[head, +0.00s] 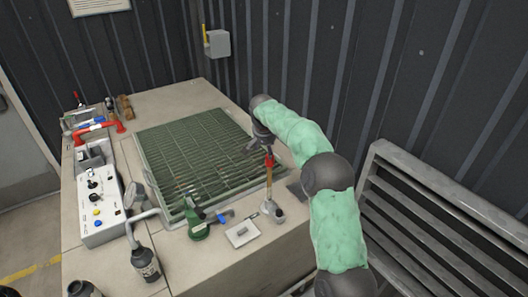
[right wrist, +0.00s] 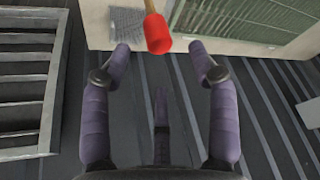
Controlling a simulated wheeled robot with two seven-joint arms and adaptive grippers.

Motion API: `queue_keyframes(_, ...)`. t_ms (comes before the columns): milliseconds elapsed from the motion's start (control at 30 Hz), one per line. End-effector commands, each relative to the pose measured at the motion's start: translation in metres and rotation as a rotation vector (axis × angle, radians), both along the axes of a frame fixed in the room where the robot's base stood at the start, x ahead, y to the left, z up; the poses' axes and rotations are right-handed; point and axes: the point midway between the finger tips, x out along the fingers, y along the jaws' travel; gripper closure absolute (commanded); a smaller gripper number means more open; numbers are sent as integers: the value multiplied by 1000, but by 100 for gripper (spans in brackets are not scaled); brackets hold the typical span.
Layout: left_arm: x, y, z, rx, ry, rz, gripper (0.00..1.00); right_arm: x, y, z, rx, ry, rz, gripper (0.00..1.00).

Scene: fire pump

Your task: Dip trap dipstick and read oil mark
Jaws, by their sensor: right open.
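A stick with a red top and a tan shaft, likely the dipstick (head: 269,172), stands upright at the front right of the bench. Its lower end meets a small pale fitting (head: 268,207). My right gripper (head: 263,146) is just above its top, pointing down. In the right wrist view the right gripper (right wrist: 161,52) has its fingers wide apart. The red end of the dipstick (right wrist: 158,34) shows between and beyond the fingertips, with no visible grip on it. I cannot see any oil mark. My left gripper is not in view.
A green grating (head: 195,150) covers the middle of the bench (head: 145,110). A control panel (head: 97,205) and dark bottle (head: 146,263) are at left. A slatted grey bench (head: 430,215) stands right.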

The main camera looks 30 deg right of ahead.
Motion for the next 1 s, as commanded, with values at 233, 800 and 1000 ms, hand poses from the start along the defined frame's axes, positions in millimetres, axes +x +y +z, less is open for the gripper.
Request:
queue_keyframes(233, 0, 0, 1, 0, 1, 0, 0, 0, -12, 7, -12, -3, -34, 40)
queue_keyframes(800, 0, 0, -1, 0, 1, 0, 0, 26, -33, -74, -11, -5, -31, 40)
queue_keyframes(1000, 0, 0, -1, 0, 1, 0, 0, 29, -36, -82, -12, -7, -31, 40)
